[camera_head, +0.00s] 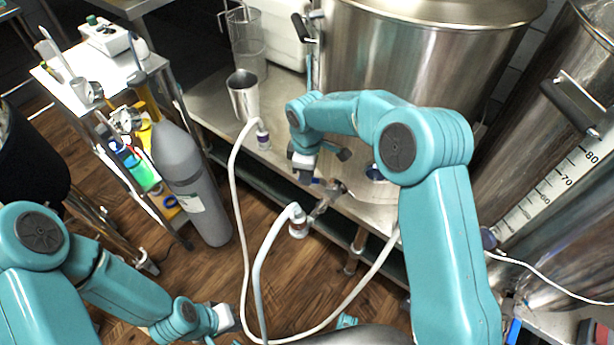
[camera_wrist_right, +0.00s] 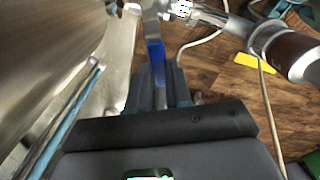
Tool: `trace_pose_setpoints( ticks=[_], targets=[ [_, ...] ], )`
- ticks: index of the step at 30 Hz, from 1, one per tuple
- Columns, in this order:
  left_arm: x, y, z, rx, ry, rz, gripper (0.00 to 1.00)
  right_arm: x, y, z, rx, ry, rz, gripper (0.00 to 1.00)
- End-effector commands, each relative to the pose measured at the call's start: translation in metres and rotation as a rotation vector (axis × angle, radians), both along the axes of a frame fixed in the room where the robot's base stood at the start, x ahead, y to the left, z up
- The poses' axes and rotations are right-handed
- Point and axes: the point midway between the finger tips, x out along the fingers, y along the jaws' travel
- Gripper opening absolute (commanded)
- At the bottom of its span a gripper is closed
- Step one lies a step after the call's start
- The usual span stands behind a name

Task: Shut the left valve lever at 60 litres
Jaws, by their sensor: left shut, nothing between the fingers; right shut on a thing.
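The blue valve lever (camera_wrist_right: 155,55) is between the fingers of my right gripper (camera_wrist_right: 161,86) in the right wrist view. In the head view my right gripper (camera_head: 306,172) is at the metal valve (camera_head: 330,190) low in front of the middle steel kettle (camera_head: 400,60), shut on the lever and mostly covering it. My left gripper (camera_head: 228,318) is shut and empty over the floor at the bottom. The litre scale (camera_head: 545,197) on the right tank shows marks around 60, 70 and 80; I cannot make out a liquid level.
A white hose (camera_head: 236,200) loops from the bench past the valve outlet. A steel jug (camera_head: 243,95) stands on the steel bench (camera_head: 205,98). A grey gas cylinder (camera_head: 190,180) and a white-topped cart (camera_head: 85,65) stand at left. The right steel tank (camera_head: 545,130) is beside my right arm.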

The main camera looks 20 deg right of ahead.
Motion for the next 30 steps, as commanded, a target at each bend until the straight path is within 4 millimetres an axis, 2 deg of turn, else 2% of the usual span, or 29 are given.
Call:
trace_pose_setpoints(
  ticks=[6, 15, 30],
  targets=[
    [0.000, 0.000, 0.004, 0.000, 0.000, 0.000, 0.00, 0.011, -0.008, 0.001, -0.002, -0.001, -0.187, 0.00],
    [0.000, 0.000, 0.006, 0.000, 0.000, 0.000, 0.00, 0.020, -0.016, 0.001, -0.001, -0.002, -0.367, 0.00],
    [0.000, 0.000, 0.006, 0.000, 0.000, 0.000, 0.00, 0.024, -0.021, 0.001, -0.002, -0.001, -0.458, 0.00]
  ],
)
